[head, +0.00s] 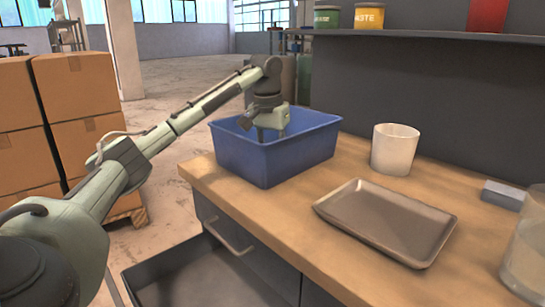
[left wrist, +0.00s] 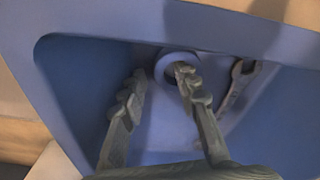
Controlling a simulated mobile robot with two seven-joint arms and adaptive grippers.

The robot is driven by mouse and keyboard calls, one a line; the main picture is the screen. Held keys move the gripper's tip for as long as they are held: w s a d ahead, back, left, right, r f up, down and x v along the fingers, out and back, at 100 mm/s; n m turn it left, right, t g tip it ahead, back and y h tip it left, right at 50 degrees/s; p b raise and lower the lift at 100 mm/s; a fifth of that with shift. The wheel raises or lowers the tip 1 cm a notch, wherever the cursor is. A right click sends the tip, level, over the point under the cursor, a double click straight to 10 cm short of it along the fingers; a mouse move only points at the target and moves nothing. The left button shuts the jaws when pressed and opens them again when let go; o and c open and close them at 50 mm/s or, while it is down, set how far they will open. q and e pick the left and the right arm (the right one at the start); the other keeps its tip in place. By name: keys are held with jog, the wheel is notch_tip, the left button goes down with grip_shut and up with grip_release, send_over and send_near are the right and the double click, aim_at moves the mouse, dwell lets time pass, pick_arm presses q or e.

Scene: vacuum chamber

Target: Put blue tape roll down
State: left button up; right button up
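The blue tape roll (left wrist: 161,66) shows in the left wrist view as a small blue ring inside the blue bin (left wrist: 72,62). A fingertip of my left gripper (left wrist: 160,78) covers part of its hole; I cannot tell whether it touches the roll. The other finger is apart, left of the roll, with a gap between the fingers. In the head view my left gripper (head: 271,131) points down into the blue bin (head: 262,163), and the bin's front wall hides the roll. My right gripper is in neither view.
A wrench (left wrist: 238,82) lies in the bin, right of the roll. On the wooden bench (head: 290,205) are a white cup (head: 394,150), a grey metal tray (head: 386,220), a grey block (head: 503,194) and a glass container (head: 525,262). Cardboard boxes (head: 85,85) stand at left.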

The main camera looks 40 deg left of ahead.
pick_arm(q)
notch_tip(320, 180, up, 12)
jog(key=s, duration=0.1)
jog(key=shift+s, duration=0.2)
jog(key=shift+d, duration=0.1)
dwell(0.4)
